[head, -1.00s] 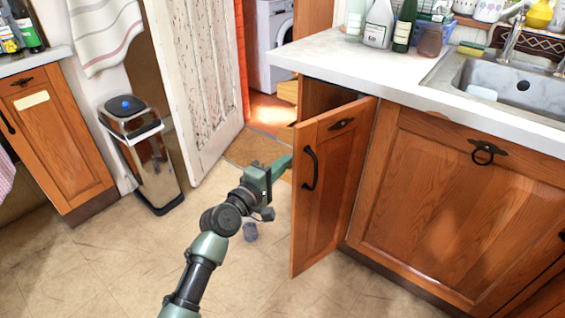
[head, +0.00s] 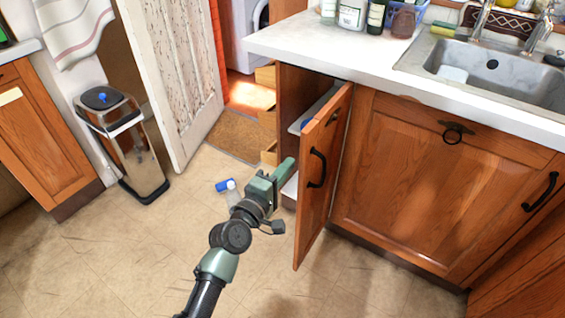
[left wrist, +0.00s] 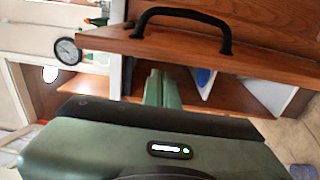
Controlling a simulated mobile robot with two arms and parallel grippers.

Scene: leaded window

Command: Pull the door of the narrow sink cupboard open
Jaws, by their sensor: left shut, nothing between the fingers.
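The narrow sink cupboard's wooden door (head: 318,205) stands well open, swung out from the cupboard front, with its black handle (head: 317,167) on the face I see. My left gripper (head: 287,166) is shut and empty. It is on the inner side of the door, by the free edge, pointing towards the opening; whether it touches the door I cannot tell. In the left wrist view the shut fingers (left wrist: 162,88) lie below the door (left wrist: 190,48) and its handle (left wrist: 180,14). Shelves (head: 318,108) show inside the cupboard. My right gripper is not in view.
A white counter (head: 300,38) with a sink (head: 490,70) runs above. A wide cupboard door (head: 430,180) is shut at right. A steel bin (head: 125,145) stands at left. The floor at lower left is clear.

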